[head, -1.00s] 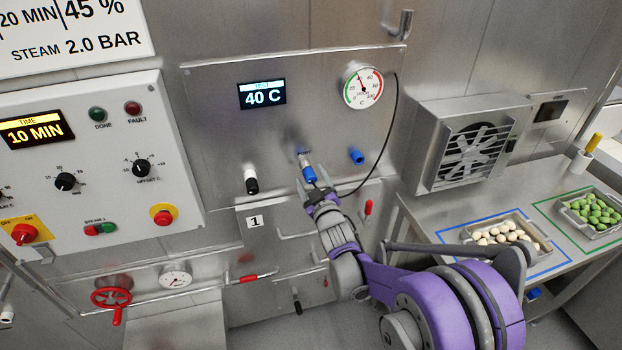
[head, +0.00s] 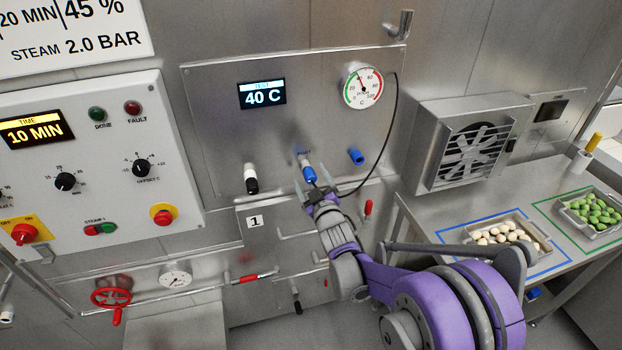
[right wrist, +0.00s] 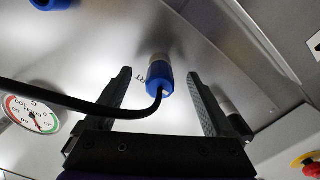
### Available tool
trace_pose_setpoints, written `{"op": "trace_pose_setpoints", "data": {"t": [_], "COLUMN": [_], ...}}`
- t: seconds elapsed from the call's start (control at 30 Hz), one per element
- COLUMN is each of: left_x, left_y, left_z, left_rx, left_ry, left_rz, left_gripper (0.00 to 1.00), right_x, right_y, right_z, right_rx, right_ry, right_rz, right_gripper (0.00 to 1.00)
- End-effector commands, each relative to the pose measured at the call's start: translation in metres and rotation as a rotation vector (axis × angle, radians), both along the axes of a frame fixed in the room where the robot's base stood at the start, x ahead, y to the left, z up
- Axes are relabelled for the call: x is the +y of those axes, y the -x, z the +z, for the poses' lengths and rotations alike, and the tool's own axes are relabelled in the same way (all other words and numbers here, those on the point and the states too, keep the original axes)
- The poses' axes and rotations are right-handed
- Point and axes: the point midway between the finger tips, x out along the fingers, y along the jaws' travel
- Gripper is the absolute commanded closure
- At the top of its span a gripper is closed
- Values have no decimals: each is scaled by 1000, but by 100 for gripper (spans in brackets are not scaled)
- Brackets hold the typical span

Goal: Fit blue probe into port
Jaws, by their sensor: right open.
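The blue probe (head: 309,173) sits at the port in the middle of the steel panel (head: 225,135), its black cable (head: 388,135) running up toward the round gauge. In the right wrist view the probe (right wrist: 159,78) points into the panel at a pale metal collar (right wrist: 159,58); how deep it sits I cannot tell. My right gripper (head: 316,192) is open just below and in front of the probe. In the right wrist view its fingers (right wrist: 160,100) stand apart on both sides, with clear gaps to the probe. My left gripper is not in view.
A black-and-white fitting (head: 251,179) is left of the probe and another blue fitting (head: 356,157) right of it. The gauge (head: 361,88) is above right. A fan box (head: 465,145) and a table with trays stand at right. Handles and pipes lie below.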

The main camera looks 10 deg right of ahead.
Motion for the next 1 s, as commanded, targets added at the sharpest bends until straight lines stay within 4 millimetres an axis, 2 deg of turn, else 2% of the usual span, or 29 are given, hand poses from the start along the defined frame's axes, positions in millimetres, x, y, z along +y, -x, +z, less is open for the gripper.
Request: {"op": "trace_pose_setpoints", "data": {"t": [0.23, 1.0], "left_x": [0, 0], "left_y": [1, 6], "left_z": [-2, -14], "left_rx": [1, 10], "left_ry": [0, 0], "left_rz": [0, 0], "left_gripper": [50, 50], "right_x": [0, -2], "right_y": [6, 66], "right_z": [0, -1], "right_rx": [0, 1], "right_ry": [0, 0], "right_rz": [0, -1], "right_gripper": [11, 11]}}
